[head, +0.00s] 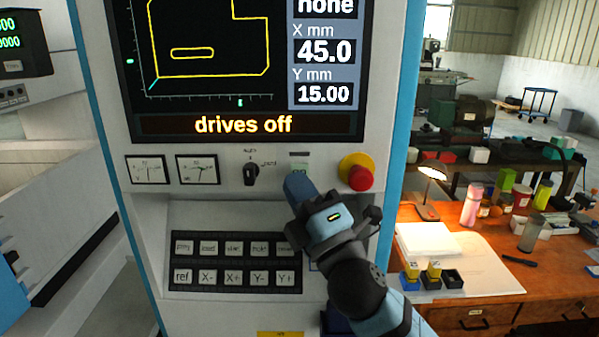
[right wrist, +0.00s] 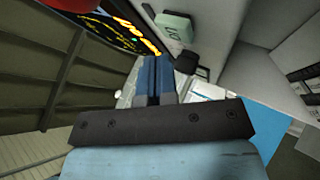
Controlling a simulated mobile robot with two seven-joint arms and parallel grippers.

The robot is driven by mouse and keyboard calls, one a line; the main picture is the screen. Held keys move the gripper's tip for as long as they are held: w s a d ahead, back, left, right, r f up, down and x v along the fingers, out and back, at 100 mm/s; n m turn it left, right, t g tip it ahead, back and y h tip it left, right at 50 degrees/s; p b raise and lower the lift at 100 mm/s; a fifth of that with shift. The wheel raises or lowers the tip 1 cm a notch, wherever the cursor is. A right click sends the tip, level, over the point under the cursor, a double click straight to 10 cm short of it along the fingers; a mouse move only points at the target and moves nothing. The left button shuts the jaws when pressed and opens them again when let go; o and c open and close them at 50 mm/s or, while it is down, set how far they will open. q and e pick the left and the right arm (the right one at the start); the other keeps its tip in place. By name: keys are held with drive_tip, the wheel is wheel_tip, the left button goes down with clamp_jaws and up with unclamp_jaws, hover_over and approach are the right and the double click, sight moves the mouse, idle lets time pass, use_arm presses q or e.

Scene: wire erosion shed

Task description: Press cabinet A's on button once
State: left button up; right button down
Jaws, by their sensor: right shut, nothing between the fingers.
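The cabinet (head: 150,215) fills the middle of the head view; no letter on it can be read. A small pale green button (head: 299,165) sits below a dark label plate on its panel. It also shows in the right wrist view as a raised pale green block (right wrist: 175,27) with unclear lettering. My right gripper (head: 297,183) is shut and empty, its blue fingers pointing at the panel just below the button and partly covering it. In the right wrist view the fingertips (right wrist: 158,68) appear apart from the button. My left gripper is out of view.
A red emergency stop (head: 359,177) on a yellow collar is close right of the button. A black rotary switch (head: 251,173) is to its left. Keys (head: 233,262) lie below. The screen (head: 240,125) reads "drives off". A wooden desk (head: 480,310) with a lamp stands right.

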drive_tip(key=shift+w, duration=0.1)
idle(0.4)
drive_tip(key=shift+w, duration=0.35)
drive_tip(key=shift+w, duration=0.35)
idle(0.6)
drive_tip(key=shift+s, duration=0.8)
drive_tip(key=s+p, duration=0.1)
drive_tip(key=s, duration=0.4)
idle(0.4)
drive_tip(key=shift+f, duration=0.1)
idle(0.3)
